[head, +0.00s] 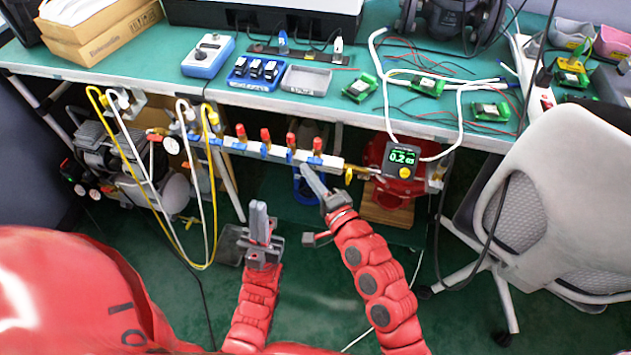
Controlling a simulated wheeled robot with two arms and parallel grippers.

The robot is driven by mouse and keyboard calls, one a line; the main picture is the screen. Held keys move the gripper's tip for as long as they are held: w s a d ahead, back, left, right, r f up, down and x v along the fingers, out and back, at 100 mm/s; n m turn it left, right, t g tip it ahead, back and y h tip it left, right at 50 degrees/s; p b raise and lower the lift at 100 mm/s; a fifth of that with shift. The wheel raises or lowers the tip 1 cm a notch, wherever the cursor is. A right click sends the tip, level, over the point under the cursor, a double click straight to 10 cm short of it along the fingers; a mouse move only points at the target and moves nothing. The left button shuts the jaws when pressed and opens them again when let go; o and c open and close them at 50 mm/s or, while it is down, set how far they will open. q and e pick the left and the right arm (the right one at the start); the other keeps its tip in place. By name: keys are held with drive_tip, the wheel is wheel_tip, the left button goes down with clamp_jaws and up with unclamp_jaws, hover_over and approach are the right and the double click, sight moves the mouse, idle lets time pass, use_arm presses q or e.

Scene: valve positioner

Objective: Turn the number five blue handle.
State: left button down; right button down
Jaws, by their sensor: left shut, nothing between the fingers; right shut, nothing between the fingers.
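A white valve manifold (277,153) runs under the front edge of the bench, with several small blue handles (265,153) and red fittings (265,136) along it. No numbers on the handles are readable, so I cannot tell which is number five. My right gripper (306,170) is shut, its tip just below the right end of the manifold, near the rightmost blue handle (315,160). I cannot tell whether it touches. My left gripper (259,206) is shut and empty, pointing up below the manifold and apart from it.
A green bench (330,75) above carries a blue meter (207,56), trays and circuit boards. A digital gauge (402,158) is right of the manifold. Yellow and white hoses (205,200) hang at left. A grey chair (560,190) stands at right.

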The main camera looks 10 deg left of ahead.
sight(291, 149)
drive_tip(key=x, duration=0.4)
drive_tip(key=shift+w, duration=0.1)
